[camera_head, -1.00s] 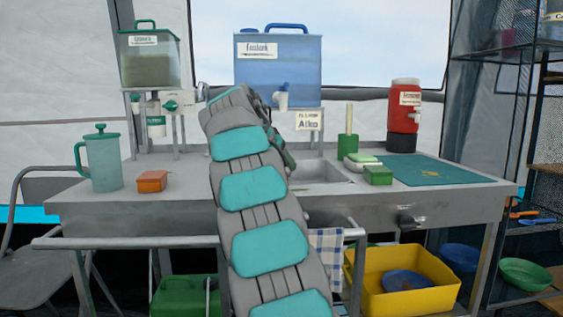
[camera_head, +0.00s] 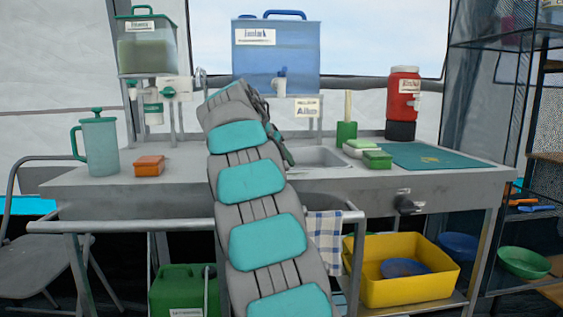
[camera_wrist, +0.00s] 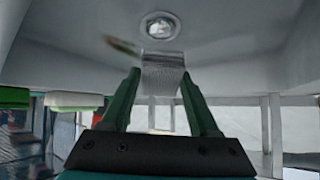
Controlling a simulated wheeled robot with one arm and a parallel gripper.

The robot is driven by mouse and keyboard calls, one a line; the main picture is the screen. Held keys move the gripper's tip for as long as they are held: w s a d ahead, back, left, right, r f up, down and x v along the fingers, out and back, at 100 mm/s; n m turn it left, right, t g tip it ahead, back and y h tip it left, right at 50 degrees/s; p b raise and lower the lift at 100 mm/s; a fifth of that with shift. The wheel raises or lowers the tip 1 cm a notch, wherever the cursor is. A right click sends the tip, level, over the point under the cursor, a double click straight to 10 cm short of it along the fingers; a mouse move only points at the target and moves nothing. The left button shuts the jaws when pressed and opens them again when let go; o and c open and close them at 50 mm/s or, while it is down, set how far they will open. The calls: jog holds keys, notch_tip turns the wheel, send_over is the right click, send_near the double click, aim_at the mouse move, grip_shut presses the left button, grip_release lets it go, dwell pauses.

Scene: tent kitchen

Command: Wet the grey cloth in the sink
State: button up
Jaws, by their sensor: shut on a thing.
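The grey cloth (camera_wrist: 163,68) shows in the wrist view between the tips of my green gripper fingers (camera_wrist: 160,76). My gripper is shut on it, and the cloth is over the sink basin, close to the round drain (camera_wrist: 158,26). I cannot tell whether it touches the basin or is wet. In the head view the metal sink (camera_head: 318,157) is set in the counter, its left part hidden behind my arm. The cloth is hidden there. The blue water tank (camera_head: 265,62) with a white tap (camera_head: 280,84) stands behind the sink.
Right of the sink are a green sponge block (camera_head: 377,159), a green brush holder (camera_head: 346,133), a teal mat (camera_head: 425,156) and a red dispenser (camera_head: 403,95). Left are a teal jug (camera_head: 99,146) and an orange box (camera_head: 149,165). A metal rail (camera_head: 120,225) runs along the front.

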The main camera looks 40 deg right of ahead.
jog(key=shift+r+p, duration=3.55)
jog(key=shift+r, duration=0.9)
notch_tip(320, 180, up, 4)
jog(key=p, duration=0.3)
